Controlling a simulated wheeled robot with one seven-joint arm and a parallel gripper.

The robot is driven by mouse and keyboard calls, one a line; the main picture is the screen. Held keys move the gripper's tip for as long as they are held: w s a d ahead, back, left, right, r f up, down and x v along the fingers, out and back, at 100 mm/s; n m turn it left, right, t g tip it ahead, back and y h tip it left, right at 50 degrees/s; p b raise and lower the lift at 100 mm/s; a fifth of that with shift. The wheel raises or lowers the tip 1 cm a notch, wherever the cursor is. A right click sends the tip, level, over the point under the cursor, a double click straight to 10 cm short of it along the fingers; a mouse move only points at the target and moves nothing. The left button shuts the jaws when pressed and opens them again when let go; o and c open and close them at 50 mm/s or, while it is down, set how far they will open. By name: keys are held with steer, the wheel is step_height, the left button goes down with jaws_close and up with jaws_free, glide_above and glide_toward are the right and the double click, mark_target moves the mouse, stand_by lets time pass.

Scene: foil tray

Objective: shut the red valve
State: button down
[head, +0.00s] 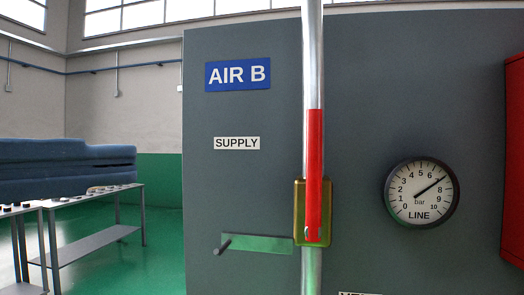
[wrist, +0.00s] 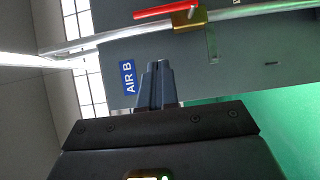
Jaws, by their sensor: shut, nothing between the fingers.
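The red valve handle (head: 314,165) stands upright in the head view, in line with the vertical metal pipe (head: 313,60). Its lower end sits at the brass valve body (head: 326,225). In the wrist view the handle (wrist: 163,11) and brass body (wrist: 190,20) show at the top, with the handle lying along the pipe (wrist: 115,36). My gripper (wrist: 157,66) shows in the wrist view with its fingers together and empty, apart from the handle. I cannot make out the fingers in the head view.
The grey panel (head: 260,175) carries an AIR B sign (head: 238,75), a SUPPLY label (head: 237,143) and a LINE gauge (head: 421,193). A green strip (head: 268,244) and a dark peg (head: 223,246) are left of the valve. A red box (head: 514,150) is at right, a bench (head: 95,256) at left.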

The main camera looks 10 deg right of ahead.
stand_by(0.3)
steer(key=b, duration=0.3)
glide_toward(314, 175)
steer(key=w+d+r, duration=0.1)
steer(key=w+d, duration=0.2)
steer(key=w, duration=0.2)
steer(key=shift+d+r, duration=0.3)
steer(key=shift+d, duration=0.5)
steer(key=shift+w, duration=0.1)
